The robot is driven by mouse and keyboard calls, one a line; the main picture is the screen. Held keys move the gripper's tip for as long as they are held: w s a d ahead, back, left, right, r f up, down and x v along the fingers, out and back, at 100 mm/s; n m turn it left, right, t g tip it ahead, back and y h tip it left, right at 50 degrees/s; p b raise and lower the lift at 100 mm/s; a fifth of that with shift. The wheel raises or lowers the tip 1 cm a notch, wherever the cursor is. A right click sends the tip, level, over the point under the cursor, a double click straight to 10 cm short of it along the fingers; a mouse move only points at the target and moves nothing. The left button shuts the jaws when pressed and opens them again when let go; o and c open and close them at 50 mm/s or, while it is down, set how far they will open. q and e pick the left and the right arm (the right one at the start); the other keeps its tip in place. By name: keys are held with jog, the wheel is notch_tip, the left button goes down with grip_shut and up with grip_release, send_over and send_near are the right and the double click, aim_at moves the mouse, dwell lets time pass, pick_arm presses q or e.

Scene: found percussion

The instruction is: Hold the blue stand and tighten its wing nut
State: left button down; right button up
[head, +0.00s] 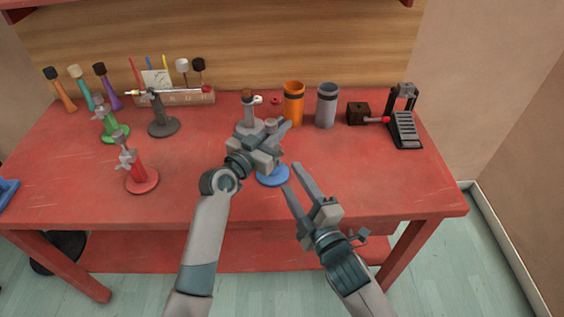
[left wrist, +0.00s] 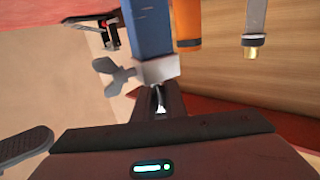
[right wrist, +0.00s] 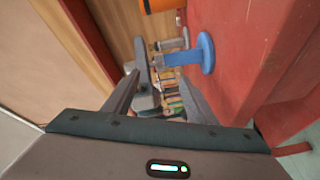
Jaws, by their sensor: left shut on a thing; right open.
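The blue stand's round base (head: 273,176) rests on the red table near its front edge; my left gripper (head: 277,141) covers most of its post in the head view. In the left wrist view the blue post (left wrist: 150,28) meets a grey collar, with the grey wing nut (left wrist: 113,76) on its left side. My left gripper (left wrist: 160,100) is shut on the stand at the collar. My right gripper (head: 292,180) is open and empty, low and right of the base. In the right wrist view the blue stand (right wrist: 207,53) lies beyond the open fingers, not between them.
A red stand (head: 138,180), a green stand (head: 114,132) and a grey stand (head: 162,126) stand to the left. Behind are an orange cup (head: 293,105) and a grey cup (head: 326,106). A black pedal (head: 405,128) is at right. The table's front right is clear.

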aim_at(280, 160)
jog(key=x, duration=0.7)
jog(key=shift+w+a, duration=0.15)
jog(key=shift+w, duration=0.2)
jog(key=c, duration=1.1)
